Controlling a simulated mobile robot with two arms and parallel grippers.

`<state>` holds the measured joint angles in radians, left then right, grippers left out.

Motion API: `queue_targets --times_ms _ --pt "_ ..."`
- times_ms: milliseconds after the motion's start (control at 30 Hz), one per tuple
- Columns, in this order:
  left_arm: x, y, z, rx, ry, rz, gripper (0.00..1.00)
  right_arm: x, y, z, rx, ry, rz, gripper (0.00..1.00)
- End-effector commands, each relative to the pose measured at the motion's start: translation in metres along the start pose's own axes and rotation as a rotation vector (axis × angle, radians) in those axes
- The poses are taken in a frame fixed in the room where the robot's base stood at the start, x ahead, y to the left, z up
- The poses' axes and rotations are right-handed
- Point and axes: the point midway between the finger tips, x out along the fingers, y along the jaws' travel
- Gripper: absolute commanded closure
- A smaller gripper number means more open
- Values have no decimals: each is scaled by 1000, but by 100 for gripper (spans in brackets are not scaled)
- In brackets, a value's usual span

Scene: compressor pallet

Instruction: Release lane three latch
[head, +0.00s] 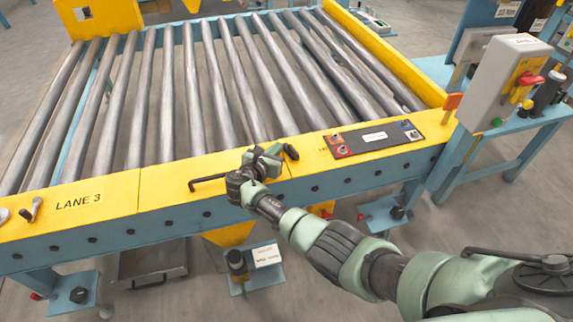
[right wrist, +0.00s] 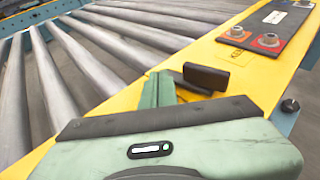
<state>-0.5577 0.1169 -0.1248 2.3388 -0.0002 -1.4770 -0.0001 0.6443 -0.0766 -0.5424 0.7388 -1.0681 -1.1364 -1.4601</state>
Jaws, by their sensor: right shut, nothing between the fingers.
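The LANE 3 label (head: 78,201) is on the yellow front rail (head: 110,198) of the roller conveyor, at the left. Left of the label, a small metal lever (head: 33,210) stands up from the rail; it looks like the lane three latch. My right gripper (head: 272,153) is over the middle of the rail, well to the right of the lever. In the right wrist view its fingers (right wrist: 188,84) are shut and empty above the rail. A black bent rod (head: 207,182) shows beside the gripper; I cannot tell what it belongs to. My left gripper is out of view.
A dark control panel (head: 375,137) with knobs sits on the rail right of my gripper, also in the right wrist view (right wrist: 270,25). A grey box with a red switch (head: 505,80) stands at the right. Metal rollers (head: 165,100) lie behind the rail.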

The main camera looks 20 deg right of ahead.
Motion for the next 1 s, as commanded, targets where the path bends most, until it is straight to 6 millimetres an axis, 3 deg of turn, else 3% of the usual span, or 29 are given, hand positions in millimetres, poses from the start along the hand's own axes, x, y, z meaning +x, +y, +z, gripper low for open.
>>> queue_targets --times_ms 1000 --pt "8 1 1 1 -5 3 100 9 0 3 0 0 1 100"
